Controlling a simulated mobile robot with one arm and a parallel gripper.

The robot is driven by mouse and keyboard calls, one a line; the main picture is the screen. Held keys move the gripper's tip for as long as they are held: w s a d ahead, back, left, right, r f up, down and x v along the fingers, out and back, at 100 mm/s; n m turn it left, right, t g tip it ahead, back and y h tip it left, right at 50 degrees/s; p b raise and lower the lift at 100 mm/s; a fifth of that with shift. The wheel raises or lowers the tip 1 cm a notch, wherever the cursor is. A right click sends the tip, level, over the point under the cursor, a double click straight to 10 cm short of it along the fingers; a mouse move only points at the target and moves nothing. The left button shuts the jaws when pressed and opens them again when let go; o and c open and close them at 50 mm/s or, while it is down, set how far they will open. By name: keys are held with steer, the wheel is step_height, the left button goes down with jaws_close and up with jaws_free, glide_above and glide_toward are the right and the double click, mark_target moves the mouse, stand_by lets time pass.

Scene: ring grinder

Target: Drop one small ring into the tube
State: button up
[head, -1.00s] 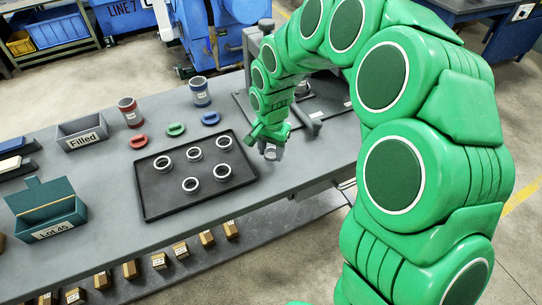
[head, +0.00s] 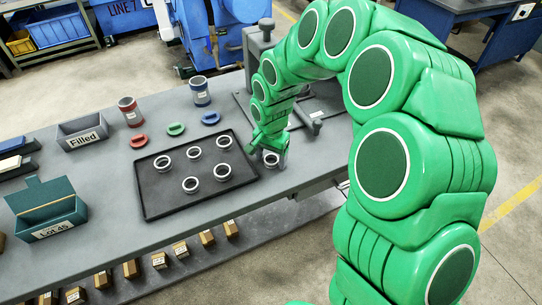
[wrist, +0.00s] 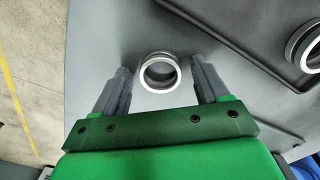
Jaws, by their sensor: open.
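A small metal ring (wrist: 160,88) stands alone on the grey table; it also shows in the head view (head: 271,160), right of the tray. My gripper (wrist: 160,84) is open in the wrist view, with one finger on each side of this ring and gaps between. In the head view my gripper (head: 270,155) is low over the table at that ring. Several similar rings (head: 190,186) sit in the black tray (head: 163,203). A red cylinder (head: 131,114) and a blue cylinder (head: 200,92) stand behind the tray; I cannot tell which is the tube.
Red (head: 138,141), green (head: 176,129) and blue (head: 210,118) oval pieces lie behind the tray. A grey "Filled" bin (head: 82,139) and a teal "Lot 45" box (head: 52,231) stand at left. A grey fixture (head: 262,42) rises behind my arm.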

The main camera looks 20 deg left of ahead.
step_height(320, 180, up, 12)
steer(key=shift+r, duration=0.15)
stand_by(0.6)
steer(key=shift+d, duration=0.1)
